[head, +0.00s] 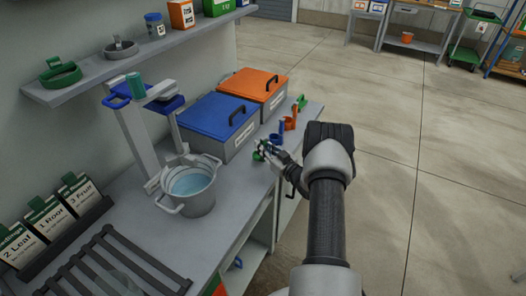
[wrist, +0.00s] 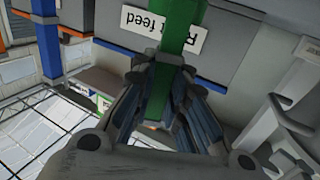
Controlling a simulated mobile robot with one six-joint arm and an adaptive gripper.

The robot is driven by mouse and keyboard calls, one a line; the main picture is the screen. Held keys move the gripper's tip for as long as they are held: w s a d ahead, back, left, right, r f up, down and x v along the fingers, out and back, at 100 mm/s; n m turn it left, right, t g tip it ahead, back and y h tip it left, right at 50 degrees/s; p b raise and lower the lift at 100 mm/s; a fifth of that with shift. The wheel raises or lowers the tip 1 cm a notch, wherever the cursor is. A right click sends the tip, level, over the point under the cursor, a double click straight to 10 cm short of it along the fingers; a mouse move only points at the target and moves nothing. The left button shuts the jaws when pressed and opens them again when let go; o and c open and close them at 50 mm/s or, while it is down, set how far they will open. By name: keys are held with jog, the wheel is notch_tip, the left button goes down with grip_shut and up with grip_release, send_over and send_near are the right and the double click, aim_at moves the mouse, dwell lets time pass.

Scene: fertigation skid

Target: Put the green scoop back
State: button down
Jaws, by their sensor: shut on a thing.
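My gripper (head: 267,151) is at the bench's front edge, before the blue-lidded bin (head: 218,117). In the wrist view its fingers (wrist: 168,100) are closed around a green bar (wrist: 180,30), which looks like the handle of the green scoop. In the head view a small green part of the scoop (head: 258,156) shows at the fingertips; the rest is hidden by the gripper. I cannot tell whether the scoop touches the bench. Another green piece (head: 300,103) stands at the bench's far right end, behind an orange one (head: 290,123) and a blue one (head: 275,139).
An orange-lidded bin (head: 255,86) stands beyond the blue-lidded one. A bucket of water (head: 190,187) and a stand with a blue tray (head: 165,104) are to the left. A slatted rack (head: 150,262) lies nearer. Bench surface (head: 222,222) in front of the bucket is clear.

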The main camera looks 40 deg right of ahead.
jog(key=shift+f, duration=0.45)
jog(key=shift+f, duration=0.2)
jog(key=c, duration=1.6)
grip_release()
